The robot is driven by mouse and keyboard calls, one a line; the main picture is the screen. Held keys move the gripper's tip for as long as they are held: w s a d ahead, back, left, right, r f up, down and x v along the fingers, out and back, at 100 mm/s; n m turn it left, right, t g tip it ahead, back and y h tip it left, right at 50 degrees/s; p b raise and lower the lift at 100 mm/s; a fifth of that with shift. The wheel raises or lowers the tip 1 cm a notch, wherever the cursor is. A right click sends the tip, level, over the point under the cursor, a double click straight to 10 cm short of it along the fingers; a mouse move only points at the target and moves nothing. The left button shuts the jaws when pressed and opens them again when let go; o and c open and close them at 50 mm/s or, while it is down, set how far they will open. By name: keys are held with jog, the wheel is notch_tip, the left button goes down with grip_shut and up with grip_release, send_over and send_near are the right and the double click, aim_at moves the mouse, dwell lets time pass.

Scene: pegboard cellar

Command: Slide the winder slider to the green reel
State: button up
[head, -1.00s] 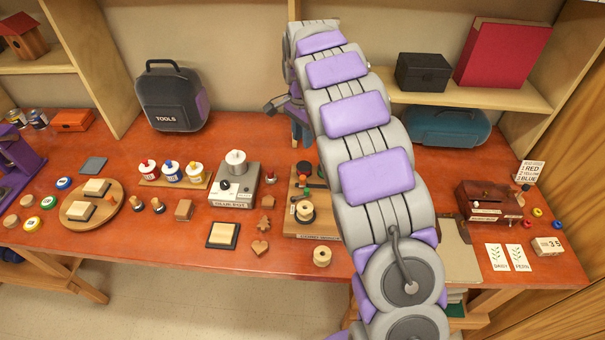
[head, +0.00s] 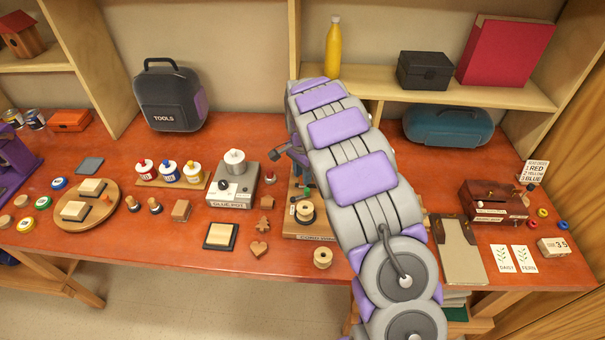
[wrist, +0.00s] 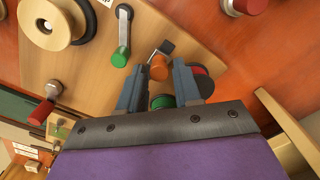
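The winder is a wooden board (wrist: 75,75) with a pale spool (wrist: 50,22); in the head view its labelled front edge (head: 310,237) shows beside my arm. An orange knob (wrist: 159,70), apparently the slider's, has a dark block and metal piece beside it. My gripper (wrist: 155,66) is open, its two fingers apart on either side of the orange knob; contact cannot be told. The green reel (wrist: 162,101) lies between the fingers, nearer the palm and partly hidden. A dark reel with red (wrist: 203,82) is partly behind the right finger.
A green-knobbed lever (wrist: 121,52) stands close to the left finger. A red-knobbed crank (wrist: 45,105) is farther left, and a red knob (wrist: 245,6) is at the upper right.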

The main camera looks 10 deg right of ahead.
grip_shut()
dwell(0.3)
dwell(0.3)
